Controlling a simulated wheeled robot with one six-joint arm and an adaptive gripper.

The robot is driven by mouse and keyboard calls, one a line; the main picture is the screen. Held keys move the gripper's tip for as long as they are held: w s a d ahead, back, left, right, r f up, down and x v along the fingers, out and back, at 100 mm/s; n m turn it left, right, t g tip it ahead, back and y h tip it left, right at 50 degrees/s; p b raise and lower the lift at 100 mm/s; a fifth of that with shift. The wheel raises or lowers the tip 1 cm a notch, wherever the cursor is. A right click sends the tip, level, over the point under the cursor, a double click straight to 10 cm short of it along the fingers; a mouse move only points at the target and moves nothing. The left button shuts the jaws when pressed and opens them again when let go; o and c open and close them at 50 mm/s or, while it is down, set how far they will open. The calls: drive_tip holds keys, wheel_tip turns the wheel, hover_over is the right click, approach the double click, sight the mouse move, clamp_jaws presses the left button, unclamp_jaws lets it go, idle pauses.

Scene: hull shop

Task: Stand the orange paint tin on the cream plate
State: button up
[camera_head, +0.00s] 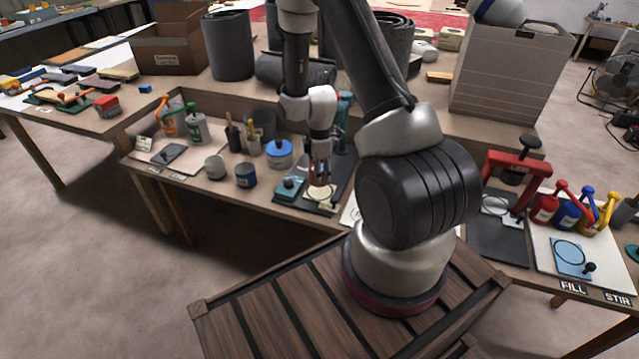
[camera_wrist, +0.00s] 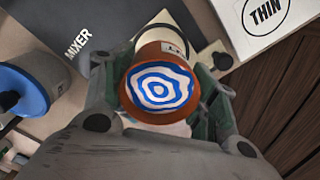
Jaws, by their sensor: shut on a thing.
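The orange paint tin (camera_wrist: 133,98) is between my gripper's fingers, its open top showing blue and white rings of paint. My gripper (camera_wrist: 160,92) is shut on it; in the head view my gripper (camera_head: 320,160) is over the back bench, with the tin (camera_head: 319,175) below it. The cream plate (camera_head: 322,192) lies on a dark mat just under the tin. In the wrist view part of the plate (camera_wrist: 172,24) shows beyond the tin; the rest is hidden. I cannot tell whether tin and plate touch.
A blue-lidded tub (camera_head: 279,154) and a navy tin (camera_head: 245,175) are farther left. A white card marked THIN (camera_wrist: 262,22) lies beside the mat marked MIXER (camera_wrist: 30,30). A red press (camera_head: 515,172) stands right.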

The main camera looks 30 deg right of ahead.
drive_tip(key=shift+f, duration=2.2)
drive_tip(key=shift+f, duration=0.1)
drive_tip(key=o, duration=1.2)
